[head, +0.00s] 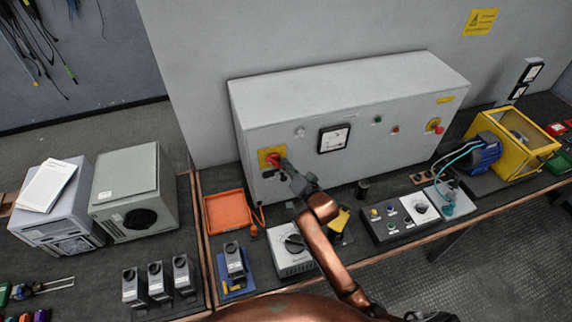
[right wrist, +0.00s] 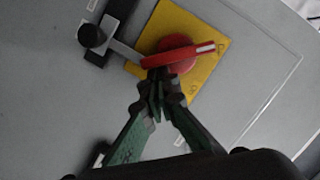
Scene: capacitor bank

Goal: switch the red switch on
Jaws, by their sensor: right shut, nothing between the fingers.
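The red switch (head: 273,157) is a rotary handle on a yellow plate at the left of the grey cabinet's front (head: 370,150). In the right wrist view the red handle (right wrist: 185,54) lies nearly level across its round red hub, its right end slightly higher and bearing a white mark. The yellow plate (right wrist: 211,62) is behind it. My right gripper (head: 286,166) is shut and empty, its tips at the switch. In the right wrist view its fingertips (right wrist: 158,78) are just below the handle's left part; I cannot tell whether they touch. My left gripper is not in view.
A padlock-like grey piece with a black knob (right wrist: 92,36) is beside the plate. The cabinet also bears a meter (head: 333,138) and another red knob (head: 435,125) on the right. An orange tray (head: 227,211) and a dial box (head: 291,250) stand on the bench below.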

